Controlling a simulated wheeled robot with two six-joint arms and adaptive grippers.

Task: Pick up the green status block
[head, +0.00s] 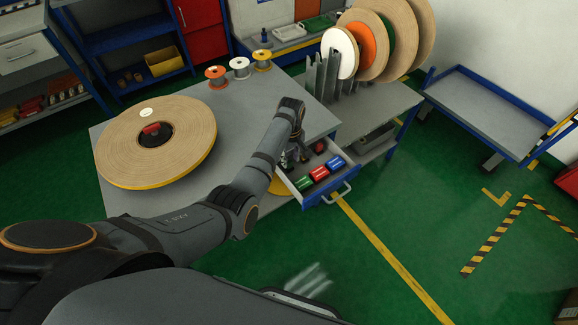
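The green status block (304,182) lies in an open blue-sided drawer (322,196), at its front left. A red block (320,173) and a blue block (336,163) lie in a row to its right. My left arm reaches across the grey table from the lower left. My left gripper (288,158) points down over the back left part of the drawer, behind the green block and apart from it in the picture. Its fingers are small and partly hidden by my arm, so I cannot tell whether they are open. My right gripper is not in view.
A large tape reel (190,150) lies on the table (240,125). Small spools (240,68) stand at its back edge. Upright reels (367,48) stand in a rack behind the drawer. A blue cart (485,112) stands at right. The green floor right of the drawer is clear.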

